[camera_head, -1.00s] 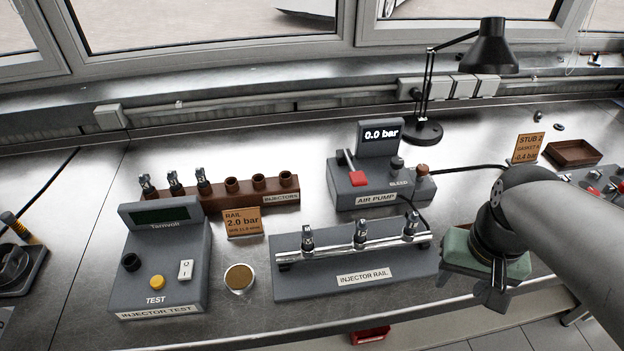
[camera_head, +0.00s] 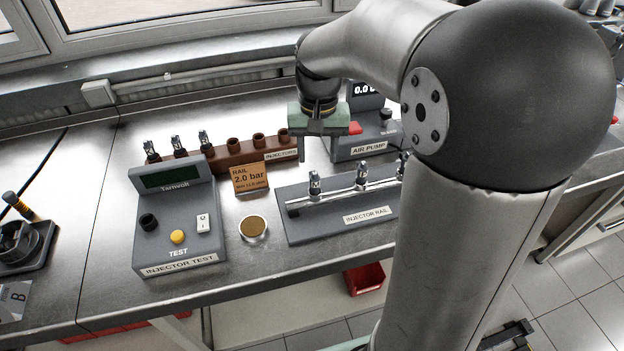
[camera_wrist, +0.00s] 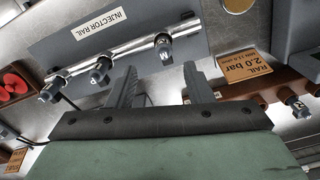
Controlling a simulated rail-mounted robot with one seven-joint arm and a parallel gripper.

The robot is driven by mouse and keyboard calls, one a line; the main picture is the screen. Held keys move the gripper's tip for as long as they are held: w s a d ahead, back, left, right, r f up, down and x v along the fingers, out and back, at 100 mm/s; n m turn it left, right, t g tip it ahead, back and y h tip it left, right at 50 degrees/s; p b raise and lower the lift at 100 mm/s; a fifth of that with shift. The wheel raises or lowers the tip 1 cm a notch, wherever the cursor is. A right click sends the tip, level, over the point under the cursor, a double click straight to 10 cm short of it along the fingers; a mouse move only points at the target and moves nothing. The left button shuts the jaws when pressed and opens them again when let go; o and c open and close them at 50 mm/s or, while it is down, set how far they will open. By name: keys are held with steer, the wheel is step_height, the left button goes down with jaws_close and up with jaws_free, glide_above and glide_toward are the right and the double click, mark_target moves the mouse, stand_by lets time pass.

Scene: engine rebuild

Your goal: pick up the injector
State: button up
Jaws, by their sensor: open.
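Three dark injectors with light metal bands stand in the injector rail, the left one (camera_head: 315,184), the middle one (camera_head: 361,174) and the right one (camera_head: 403,163), partly behind my arm. Three more, including one (camera_head: 205,140), stand in the left holes of the brown injector rack (camera_head: 222,157). My gripper (camera_head: 318,148) is open and empty, above and behind the rail's left end, near the rack's right end. In the wrist view my gripper (camera_wrist: 160,72) has its fingers apart, with the left rail injector (camera_wrist: 163,47) beyond the gap between the tips.
The injector rail base (camera_head: 300,228) stands right of a brown-topped round tin (camera_head: 253,229) and the injector test box (camera_head: 150,210). An orange RAIL 2.0 bar card (camera_head: 250,178) stands before the rack. The air pump (camera_head: 365,150) is behind the rail. The rack's right holes look empty.

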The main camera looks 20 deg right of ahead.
mark_target(315, 172)
steer(key=f, duration=0.2)
steer(key=f+p, duration=0.1)
steer(key=f, duration=0.5)
steer(key=shift+w+a+f+p, duration=0.15)
steer(key=shift+a+f+p, duration=0.05)
steer(key=shift+a+p, duration=0.1)
steer(key=shift+d, duration=0.1)
jaws_close()
